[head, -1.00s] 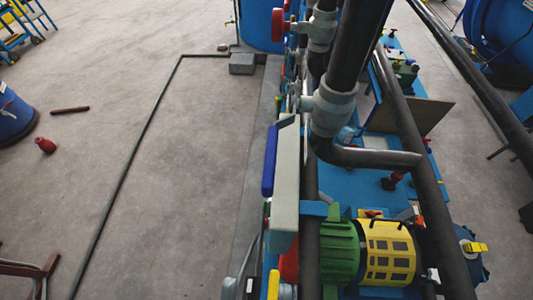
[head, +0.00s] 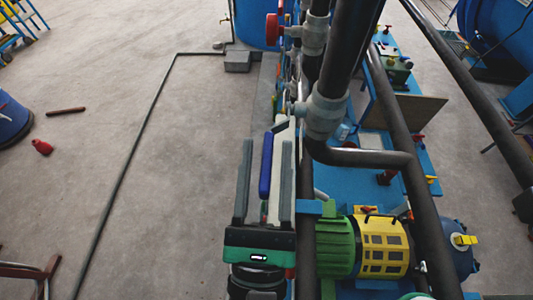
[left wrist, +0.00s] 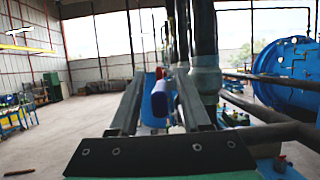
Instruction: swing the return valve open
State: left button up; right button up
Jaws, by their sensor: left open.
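A blue lever handle (head: 266,168), which I take to be the return valve's, stands beside the pipework in the head view. My left gripper (head: 266,140) has come in from below, with one grey finger on each side of the handle. The fingers are open, and a gap shows between the handle and the left finger; contact with the right finger cannot be told. The valve body is mostly hidden. My right gripper does not show.
Thick dark pipes with grey fittings (head: 325,113) rise right of the gripper. A green motor (head: 334,247) with a yellow guard (head: 383,246) sits on the blue skid. A red round handle (head: 272,28) is farther up the line. The floor at left is mostly open.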

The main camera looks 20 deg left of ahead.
pick_arm(q)
grip_shut()
dwell(1.4)
